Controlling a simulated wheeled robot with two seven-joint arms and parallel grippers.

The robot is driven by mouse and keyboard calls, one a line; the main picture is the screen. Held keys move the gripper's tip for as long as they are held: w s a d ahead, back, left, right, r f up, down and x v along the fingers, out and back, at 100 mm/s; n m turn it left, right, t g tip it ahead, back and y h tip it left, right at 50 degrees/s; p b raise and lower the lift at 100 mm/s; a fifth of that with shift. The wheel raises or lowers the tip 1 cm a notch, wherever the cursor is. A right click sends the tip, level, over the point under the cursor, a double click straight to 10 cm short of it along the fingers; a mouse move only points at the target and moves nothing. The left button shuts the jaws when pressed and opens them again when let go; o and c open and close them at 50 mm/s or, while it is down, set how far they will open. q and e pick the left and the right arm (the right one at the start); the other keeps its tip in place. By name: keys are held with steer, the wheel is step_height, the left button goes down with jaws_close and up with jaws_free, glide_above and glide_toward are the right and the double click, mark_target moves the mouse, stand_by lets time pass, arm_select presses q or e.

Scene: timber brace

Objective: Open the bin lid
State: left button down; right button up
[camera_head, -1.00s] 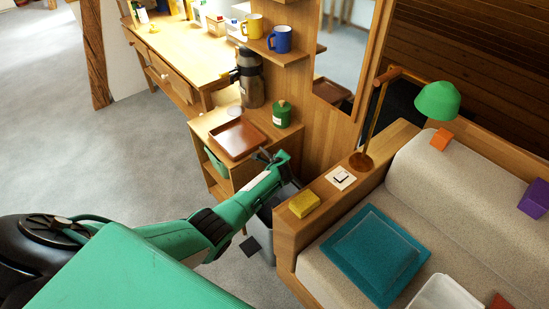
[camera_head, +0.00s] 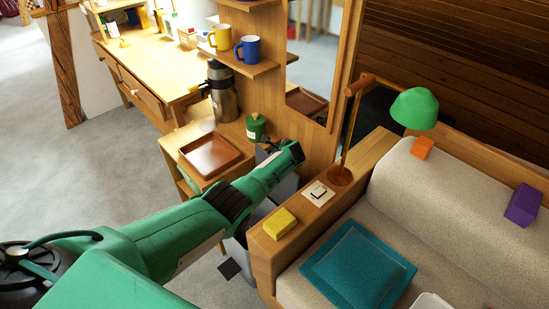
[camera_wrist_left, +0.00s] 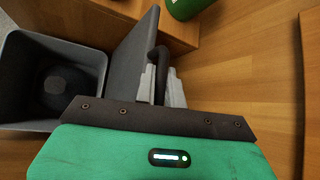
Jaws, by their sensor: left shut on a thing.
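The grey bin (camera_head: 240,252) stands on the floor between the wooden cabinet and the sofa's wooden arm. In the left wrist view its mouth is open (camera_wrist_left: 18,85), with a dark round shape inside. The grey lid (camera_wrist_left: 128,58) is tilted up, near upright, at the bin's side. My left gripper (camera_wrist_left: 160,82) is shut on the lid's dark handle (camera_wrist_left: 156,58). In the head view my left arm reaches over the bin and hides much of it, and the fingers are hidden. My right gripper is not in view.
A brown tray (camera_head: 208,153) and green canister (camera_head: 256,127) sit on the cabinet beside the bin. The sofa arm holds a yellow block (camera_head: 280,223), a white switch plate (camera_head: 318,193) and a green lamp (camera_head: 414,108). A wooden panel stands behind.

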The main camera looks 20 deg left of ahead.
arm_select(q)
steer(key=shift+w, duration=0.15)
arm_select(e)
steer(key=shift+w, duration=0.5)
arm_select(q)
steer(key=c, duration=1.5)
jaws_free()
steer(key=shift+a, duration=0.1)
steer(key=shift+f, duration=0.1)
